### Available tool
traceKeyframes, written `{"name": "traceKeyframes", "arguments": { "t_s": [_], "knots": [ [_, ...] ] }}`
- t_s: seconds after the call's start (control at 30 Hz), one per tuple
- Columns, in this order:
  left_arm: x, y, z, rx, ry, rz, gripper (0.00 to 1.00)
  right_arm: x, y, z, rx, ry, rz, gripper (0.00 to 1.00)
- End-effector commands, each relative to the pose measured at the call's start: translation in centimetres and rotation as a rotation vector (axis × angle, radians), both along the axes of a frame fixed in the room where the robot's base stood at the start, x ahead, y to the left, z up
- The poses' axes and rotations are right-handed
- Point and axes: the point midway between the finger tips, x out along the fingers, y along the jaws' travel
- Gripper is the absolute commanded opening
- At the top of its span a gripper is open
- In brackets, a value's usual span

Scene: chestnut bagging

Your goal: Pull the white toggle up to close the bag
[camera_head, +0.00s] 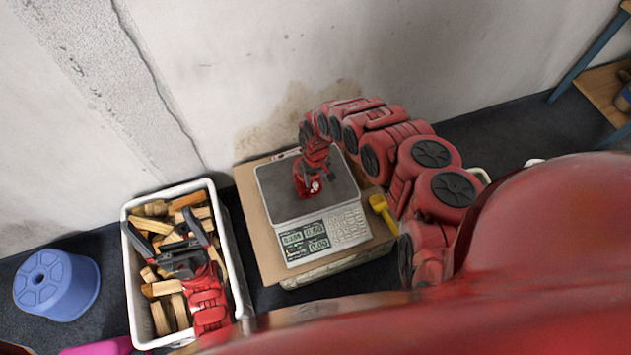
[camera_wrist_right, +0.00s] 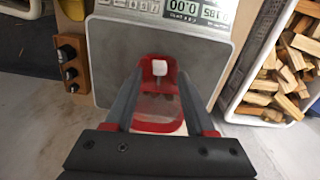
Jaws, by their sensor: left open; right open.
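The bag (camera_head: 304,187) is small and red and stands on the grey plate of a scale (camera_head: 270,187). In the right wrist view the red bag (camera_wrist_right: 157,107) shows between my fingers, with the white toggle (camera_wrist_right: 159,68) near its top. My right gripper (camera_wrist_right: 157,85) is open, with one finger on each side of the bag; I cannot tell whether they touch it. In the head view the right gripper partly hides the bag. My left gripper (camera_head: 188,234) is open and empty above a white crate (camera_head: 130,270), away from the bag.
The crate holds several pieces of split wood (camera_head: 160,312). The scale sits on a cardboard box (camera_head: 262,250) close to the wall. A yellow scoop (camera_head: 380,205) lies right of the scale. A blue stool (camera_head: 57,284) stands at far left. Dark floor is free between crate and box.

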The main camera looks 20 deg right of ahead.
Motion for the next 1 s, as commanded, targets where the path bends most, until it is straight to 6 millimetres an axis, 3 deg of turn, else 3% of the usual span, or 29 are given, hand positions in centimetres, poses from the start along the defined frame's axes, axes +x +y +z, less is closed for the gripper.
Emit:
{"name": "traceKeyframes", "arguments": {
  "t_s": [0.23,0.63,0.93,1.0],
  "knots": [
    [0.0,0.0,-0.2,0.000,0.000,0.000,1.00,0.1,0.1,-2.0,0.002,-0.003,-0.001,0.55],
    [0.0,0.0,-0.2,0.000,0.000,0.000,1.00,0.1,0.0,-2.4,-0.001,-0.002,0.000,0.55],
    [0.0,0.0,-0.2,0.000,0.000,0.000,1.00,0.1,0.0,-2.4,0.000,-0.003,0.000,0.03],
    [0.0,0.0,-0.2,0.000,0.000,0.000,1.00,0.1,0.0,-2.4,0.000,-0.003,0.000,0.00]
  ]
}}
